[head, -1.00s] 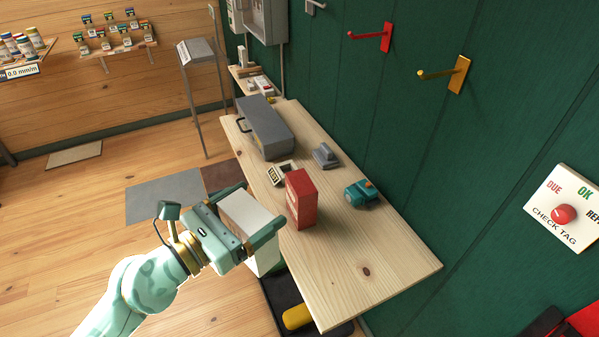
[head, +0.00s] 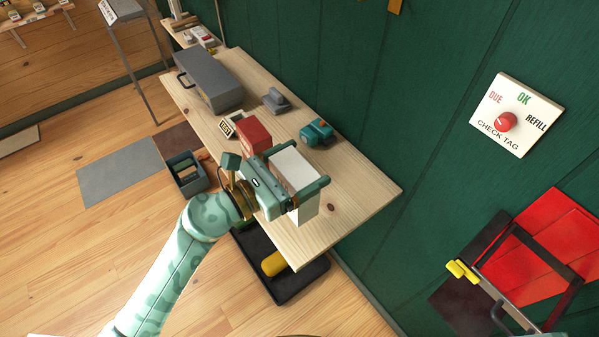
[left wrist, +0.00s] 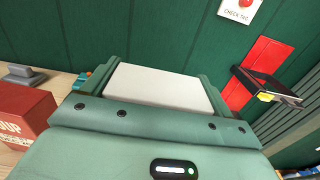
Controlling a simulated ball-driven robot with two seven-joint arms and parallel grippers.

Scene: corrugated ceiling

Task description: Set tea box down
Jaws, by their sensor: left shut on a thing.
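The tea box (head: 296,168) is a plain white box, upright, with its pale top and part of one side showing. My left gripper (head: 310,162) is shut on it, one finger along each side. In the head view they are over the near part of the wooden table (head: 358,196); I cannot tell whether the box's base touches the wood. In the left wrist view the white top of the tea box (left wrist: 160,84) fills the space between the fingers (left wrist: 160,74). My right gripper is not in view.
A red soup box (head: 253,134) stands just behind the gripper. A teal device (head: 317,133), a grey stapler-like object (head: 276,101), a small sign (head: 227,128) and a grey case (head: 209,80) are farther back. The table's right end is bare. A black tray (head: 290,285) lies below.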

